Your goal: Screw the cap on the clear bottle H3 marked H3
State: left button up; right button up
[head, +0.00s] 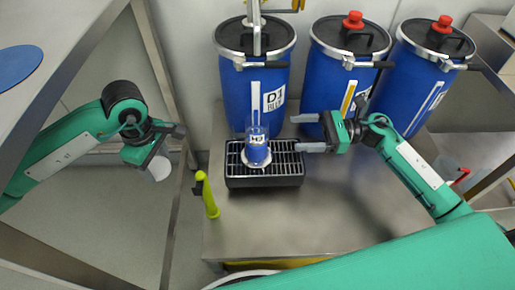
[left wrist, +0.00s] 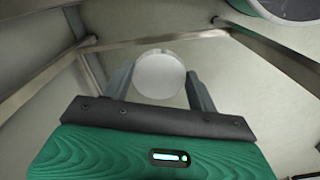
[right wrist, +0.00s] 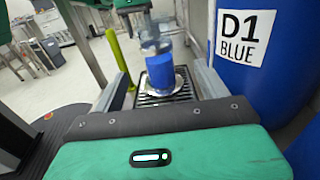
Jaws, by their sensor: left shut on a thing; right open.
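The clear bottle H3 (head: 257,153), holding blue liquid and marked H3, stands upright on a black drip grate (head: 289,181) beneath drum D1. It also shows in the right wrist view (right wrist: 160,68). My left gripper (head: 165,152) is shut on a white round cap (head: 159,168) and holds it in the air left of the table. The cap fills the space between its fingers in the left wrist view (left wrist: 160,75). My right gripper (head: 308,133) is open and empty, to the right of the bottle, with its fingers pointing toward it. I cannot see it touching the bottle.
Blue drum D1 (head: 235,100) and two more blue drums (head: 325,82) (head: 408,92) with black lids stand along the back of the table. A yellow-green upright handle (head: 208,195) is left of the grate. The front of the steel table (head: 300,225) is clear.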

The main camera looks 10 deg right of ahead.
aim_at(257, 137)
pick_arm(q)
jog(key=shift+f+b, duration=0.6)
pick_arm(e)
jog(key=shift+w+a, duration=0.2)
jog(key=shift+a, duration=0.95)
jog(key=shift+w+a, duration=0.25)
jog(key=shift+a, duration=0.85)
jog(key=shift+w+a, duration=0.2)
jog(key=shift+a, duration=0.95)
jog(key=shift+f, duration=0.1)
pick_arm(q)
jog(key=shift+f+b, duration=0.7)
pick_arm(e)
jog(key=a, duration=0.4)
jog(key=shift+w+a+f, duration=0.15)
jog(key=shift+a+f, duration=0.15)
jog(key=shift+a, duration=0.3)
jog(key=shift+r, duration=0.1)
grip_shut()
